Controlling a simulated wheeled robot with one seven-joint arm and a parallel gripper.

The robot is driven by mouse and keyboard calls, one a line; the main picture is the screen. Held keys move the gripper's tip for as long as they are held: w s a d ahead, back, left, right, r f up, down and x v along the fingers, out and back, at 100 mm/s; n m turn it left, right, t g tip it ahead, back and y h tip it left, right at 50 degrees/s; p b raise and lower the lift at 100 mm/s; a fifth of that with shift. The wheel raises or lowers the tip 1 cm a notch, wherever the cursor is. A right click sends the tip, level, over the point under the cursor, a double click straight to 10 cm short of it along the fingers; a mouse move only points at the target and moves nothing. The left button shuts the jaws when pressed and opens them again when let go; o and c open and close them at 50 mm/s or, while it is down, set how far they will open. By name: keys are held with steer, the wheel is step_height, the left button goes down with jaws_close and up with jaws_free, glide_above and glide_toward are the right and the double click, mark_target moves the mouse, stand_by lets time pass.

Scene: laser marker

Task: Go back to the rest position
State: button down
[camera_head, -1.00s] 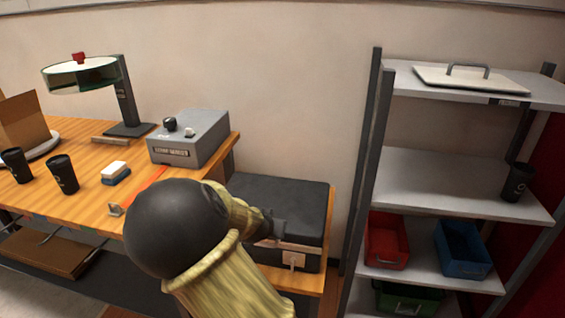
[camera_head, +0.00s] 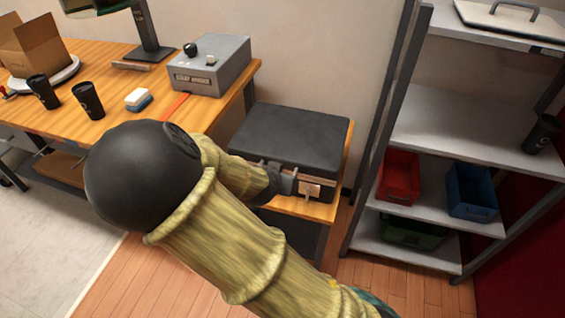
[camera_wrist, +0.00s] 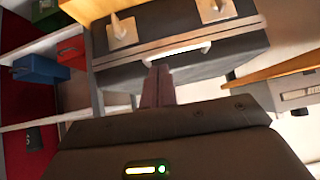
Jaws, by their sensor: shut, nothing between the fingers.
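My gripper (camera_head: 287,183) is at the front of the black case (camera_head: 290,135), by its handle and latches. In the wrist view my gripper (camera_wrist: 158,86) has its two fingers together, with nothing between them. The fingertips there lie close to the pale handle on the front of the case (camera_wrist: 205,68). I cannot tell whether they touch it. The case is closed and sits on a low wooden stand. My own arm hides part of the stand and table in the head view.
The wooden table (camera_head: 60,115) at left holds a grey box (camera_head: 210,65), black cups (camera_head: 88,100), a sponge (camera_head: 138,98) and a cardboard box (camera_head: 35,48). The shelf rack (camera_head: 455,115) at right holds a red bin (camera_head: 400,175) and a blue bin (camera_head: 472,190). Floor (camera_head: 130,285) is clear at lower left.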

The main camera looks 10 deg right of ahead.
steer(key=shift+s+a+f, duration=0.1)
steer(key=shift+s+a, duration=0.1)
steer(key=shift+s, duration=0.15)
stand_by(0.3)
steer(key=s+d+f+n+g+y, duration=0.1)
steer(key=s+d+f+g+y, duration=0.15)
steer(key=s+g, duration=0.2)
steer(key=s+d+r+n+g+y, duration=0.1)
steer(key=s+d+r+n, duration=0.1)
steer(key=s+r, duration=0.25)
steer(key=s+d+r+n+y, duration=0.1)
steer(key=s+d+r+n, duration=0.15)
steer(key=s, duration=0.25)
steer(key=w+p+v, duration=0.2)
steer(key=p+v, duration=0.6)
steer(key=w+r+p+v, duration=0.1)
steer(key=w+p+v, duration=0.1)
steer(key=p+v, duration=0.6)
steer(key=shift+a+r+p, duration=0.3)
steer(key=shift+a+r, duration=0.15)
steer(key=shift+a, duration=0.25)
steer(key=shift+w+f+h, duration=0.1)
steer(key=shift+w+h, duration=0.1)
steer(key=shift+h, duration=0.05)
